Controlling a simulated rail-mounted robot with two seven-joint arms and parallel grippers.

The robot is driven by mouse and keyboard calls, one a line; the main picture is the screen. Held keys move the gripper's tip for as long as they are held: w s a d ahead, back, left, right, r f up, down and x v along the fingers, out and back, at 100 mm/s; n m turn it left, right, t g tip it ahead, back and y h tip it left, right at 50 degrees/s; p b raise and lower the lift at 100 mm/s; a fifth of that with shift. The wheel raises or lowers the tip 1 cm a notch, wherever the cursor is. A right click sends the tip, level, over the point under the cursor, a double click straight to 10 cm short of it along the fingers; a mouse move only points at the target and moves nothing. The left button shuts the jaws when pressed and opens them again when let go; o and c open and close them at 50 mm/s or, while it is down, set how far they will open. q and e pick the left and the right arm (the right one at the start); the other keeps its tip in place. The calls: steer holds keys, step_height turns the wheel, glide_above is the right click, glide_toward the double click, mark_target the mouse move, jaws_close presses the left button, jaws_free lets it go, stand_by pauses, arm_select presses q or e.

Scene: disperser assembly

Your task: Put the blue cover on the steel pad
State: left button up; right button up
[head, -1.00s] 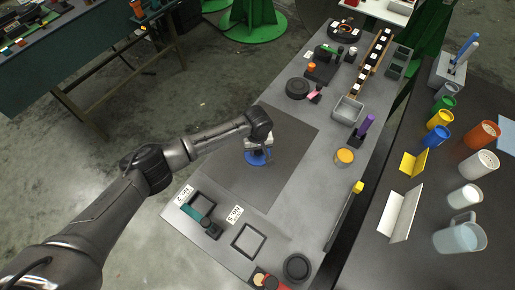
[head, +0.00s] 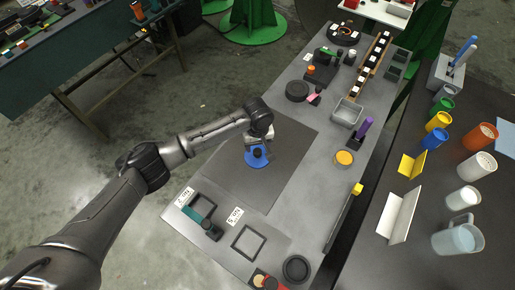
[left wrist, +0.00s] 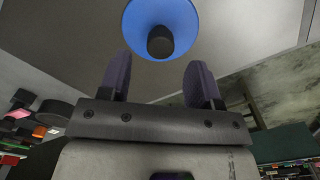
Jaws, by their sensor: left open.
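The blue cover (head: 257,160) is a round blue disc with a black knob. It lies on a dark grey rectangular pad (head: 278,178) on the table. I cannot tell whether this is the steel pad or whether a smaller part is under the cover. My left gripper (head: 260,143) is beside and above the cover, on its far side in the head view. In the left wrist view, the cover (left wrist: 178,22) is beyond the open, empty fingers (left wrist: 159,58), apart from them. My right gripper is not in view.
Near the front are a square frame (head: 248,241), a teal-and-black part (head: 203,219) and a black ring (head: 296,268). A yellow-topped jar (head: 344,158), a purple-handled tool (head: 363,130) and a grey bin (head: 347,112) stand to the right. The pad around the cover is clear.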

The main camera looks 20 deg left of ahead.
mark_target(258, 150)
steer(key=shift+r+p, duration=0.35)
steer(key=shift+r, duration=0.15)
arm_select(q)
step_height(258, 150, up, 7)
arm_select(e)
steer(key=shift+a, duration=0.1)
arm_select(q)
steer(key=shift+r, duration=0.1)
